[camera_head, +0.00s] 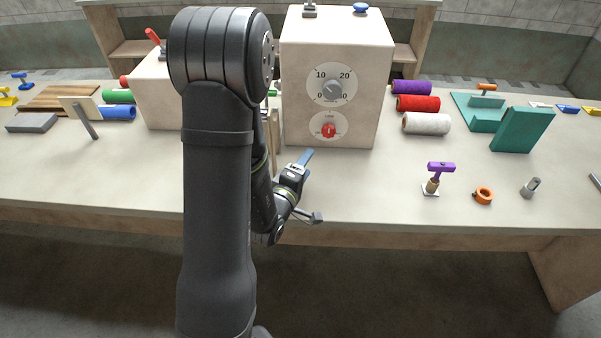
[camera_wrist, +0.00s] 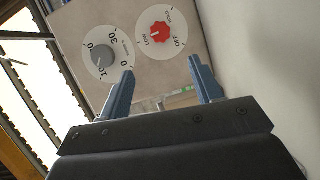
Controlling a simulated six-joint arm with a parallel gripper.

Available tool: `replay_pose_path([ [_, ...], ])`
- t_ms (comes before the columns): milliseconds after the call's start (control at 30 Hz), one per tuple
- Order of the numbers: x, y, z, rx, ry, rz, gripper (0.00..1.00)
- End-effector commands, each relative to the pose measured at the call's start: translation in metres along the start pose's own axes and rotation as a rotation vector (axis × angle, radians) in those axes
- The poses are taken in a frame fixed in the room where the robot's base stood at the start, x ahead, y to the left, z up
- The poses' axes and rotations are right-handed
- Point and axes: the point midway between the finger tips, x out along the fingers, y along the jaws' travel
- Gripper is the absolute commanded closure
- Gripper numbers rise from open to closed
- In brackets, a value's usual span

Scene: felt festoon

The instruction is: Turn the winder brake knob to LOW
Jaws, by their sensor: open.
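The red lobed knob (camera_head: 328,130) sits on a round white dial low on the front of the pale box. In the wrist view the red knob (camera_wrist: 160,34) is beyond my fingertips, with LOW printed to its left and OFF and what looks like HOLD to its right. A pale mark shows on the knob's LOW side, but its exact setting is hard to tell. My gripper (camera_head: 303,160) is low in front of the box; in the wrist view its blue fingers (camera_wrist: 160,65) are open and empty, apart from the knob.
A grey knob (camera_head: 332,89) on a numbered dial is above the red one. The pale box (camera_head: 361,50) stands on the bench (camera_head: 380,190). Colored spools, including a red one (camera_head: 418,103), lie right of it. A purple-handled tool (camera_head: 440,167) and an orange ring (camera_head: 483,195) stand farther right.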

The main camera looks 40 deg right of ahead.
Motion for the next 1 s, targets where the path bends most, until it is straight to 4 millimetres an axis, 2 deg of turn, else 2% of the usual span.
replay_pose_path([
  [100, -0.016, 0.0, 0.0, 0.0, 0.0, -0.001, 0.41],
  [300, -0.026, 0.0, 0.0, 0.001, 0.0, 0.0, 0.41],
  [867, -0.025, 0.0, 0.0, 0.001, -0.001, 0.0, 0.41],
  [1000, -0.017, 0.0, 0.0, 0.001, -0.002, 0.001, 0.41],
])
